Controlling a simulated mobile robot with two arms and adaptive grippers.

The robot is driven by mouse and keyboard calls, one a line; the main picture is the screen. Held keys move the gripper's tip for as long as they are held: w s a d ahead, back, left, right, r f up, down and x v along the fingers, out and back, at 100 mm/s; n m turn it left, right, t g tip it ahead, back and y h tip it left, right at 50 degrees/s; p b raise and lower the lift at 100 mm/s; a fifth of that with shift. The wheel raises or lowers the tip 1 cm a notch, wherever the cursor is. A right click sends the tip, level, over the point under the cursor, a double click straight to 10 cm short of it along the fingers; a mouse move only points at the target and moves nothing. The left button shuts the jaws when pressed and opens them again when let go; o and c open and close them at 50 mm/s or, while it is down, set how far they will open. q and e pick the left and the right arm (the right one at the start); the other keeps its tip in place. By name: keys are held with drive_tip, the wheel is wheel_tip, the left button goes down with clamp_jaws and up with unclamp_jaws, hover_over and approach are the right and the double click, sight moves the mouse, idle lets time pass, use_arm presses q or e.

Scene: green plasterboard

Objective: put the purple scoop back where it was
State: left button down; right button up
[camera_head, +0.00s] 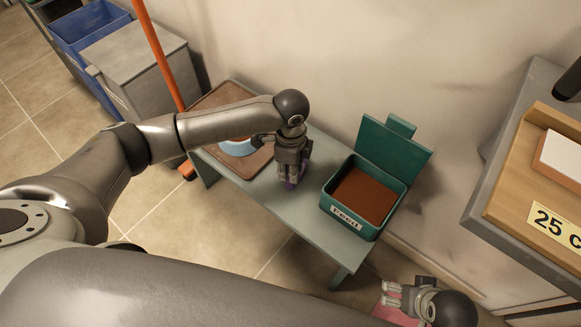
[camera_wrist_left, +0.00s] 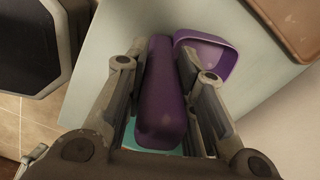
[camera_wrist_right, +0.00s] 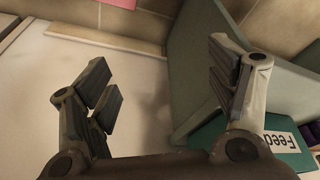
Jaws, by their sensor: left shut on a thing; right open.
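The purple scoop (camera_wrist_left: 162,100) is in my left gripper (camera_wrist_left: 165,85), which is shut on its handle. The scoop's hollow bowl (camera_wrist_left: 210,55) shows beyond the fingers in the left wrist view. In the head view my left gripper (camera_head: 291,178) points down over the grey-green bench, left of the feed box, and hides most of the scoop (camera_head: 291,185). I cannot tell whether the scoop touches the bench. My right gripper (camera_head: 392,298) is open and empty at the lower right; it also shows in the right wrist view (camera_wrist_right: 165,85).
The green feed box (camera_head: 374,232) stands open on the bench (camera_head: 315,225), filled with brown feed. A brown tray (camera_head: 219,97) with a blue-rimmed bowl (camera_head: 238,148) lies at the bench's left end. An orange pole (camera_head: 158,50) leans there. A wooden tray (camera_head: 520,165) is at right.

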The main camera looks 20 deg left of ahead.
use_arm(q)
drive_tip(key=c, duration=1.2)
unclamp_jaws()
drive_tip(key=shift+f, duration=0.1)
use_arm(e)
drive_tip(key=shift+f, duration=0.15)
use_arm(q)
drive_tip(key=shift+r, duration=0.25)
wheel_tip(320, 180, up, 10)
drive_tip(key=p, duration=0.3)
drive_tip(key=shift+r, duration=0.9)
use_arm(e)
wheel_tip(320, 180, down, 11)
drive_tip(key=s, duration=0.1)
drive_tip(key=shift+s+f+g, duration=0.2)
drive_tip(key=shift+g, duration=0.1)
